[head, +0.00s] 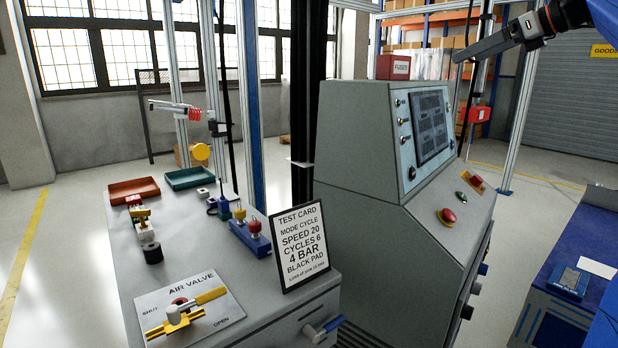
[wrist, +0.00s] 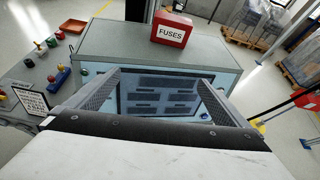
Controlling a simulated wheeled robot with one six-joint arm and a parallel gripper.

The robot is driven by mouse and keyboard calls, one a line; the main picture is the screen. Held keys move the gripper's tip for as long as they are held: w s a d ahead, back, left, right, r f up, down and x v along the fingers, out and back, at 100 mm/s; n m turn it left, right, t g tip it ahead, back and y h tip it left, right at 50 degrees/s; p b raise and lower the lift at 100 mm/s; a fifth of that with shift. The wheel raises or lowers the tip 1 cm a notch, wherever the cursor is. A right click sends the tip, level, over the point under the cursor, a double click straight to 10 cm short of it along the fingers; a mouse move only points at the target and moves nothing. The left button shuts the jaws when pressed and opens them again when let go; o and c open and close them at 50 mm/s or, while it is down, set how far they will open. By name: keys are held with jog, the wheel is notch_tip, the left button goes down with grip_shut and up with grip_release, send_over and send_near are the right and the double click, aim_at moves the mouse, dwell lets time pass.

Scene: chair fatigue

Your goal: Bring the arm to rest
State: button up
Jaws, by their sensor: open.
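My gripper (head: 462,56) is at the upper right of the head view, above and to the right of the control console (head: 370,215). Its arm reaches in from the top right corner. In the wrist view my gripper (wrist: 158,78) has its two fingers spread apart with nothing between them. The console's dark screen (wrist: 160,95) shows beyond the fingers, apart from them. The palm hides the lower part of that view.
A red fuses box (head: 393,67) stands on the console top. A bench (head: 200,262) on the left holds an air valve (head: 185,305), a test card (head: 300,245), trays and small parts. A blue table (head: 570,245) is at the right. Open floor lies behind.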

jog(key=s+a+f+n+g+h, duration=0.2)
jog(key=s+a+f+n, duration=0.5)
jog(key=f, duration=0.4)
jog(key=s+a+f+n+g+h, duration=0.1)
jog(key=s+a+f+n, duration=0.35)
jog(key=s+f, duration=0.55)
jog(key=s+f+n+g+h, duration=0.1)
jog(key=s+f+n+h, duration=0.1)
jog(key=s+f+n, duration=0.6)
jog(key=s+f+n+g+h, duration=0.1)
jog(key=s+f+n+h, duration=0.1)
jog(key=s+f+n, duration=0.6)
jog(key=s+f, duration=0.3)
jog(key=f, duration=0.4)
jog(key=s+f, duration=0.3)
jog(key=f, duration=0.4)
jog(key=shift+s+a+f+g+h, duration=0.2)
jog(key=shift+s+a+g+h, duration=0.1)
jog(key=shift+s+a+h, duration=0.1)
